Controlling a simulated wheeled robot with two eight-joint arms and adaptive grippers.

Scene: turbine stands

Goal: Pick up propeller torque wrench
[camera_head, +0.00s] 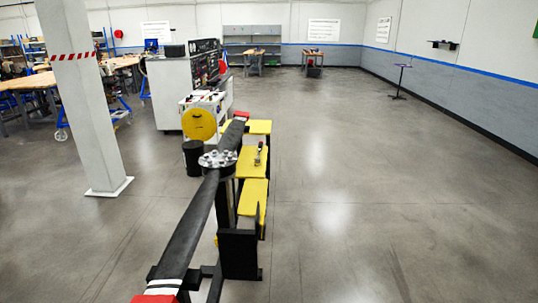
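A small, dark, slim object (258,154), possibly the torque wrench, lies on the middle yellow-topped block; it is too small to identify surely. The yellow top (247,165) stands right beside the propeller. The long dark propeller (190,231) has red and white tips and runs from the bottom left toward the back. Its round metal hub (217,159) carries several studs and sits on a dark stand. Neither of my grippers is in view.
More yellow tops (253,196) stand in front of and behind the middle one. A dark bin (193,158) is left of the hub. A white pillar (91,110) stands at left. A small purple-topped stand (402,66) is far right.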

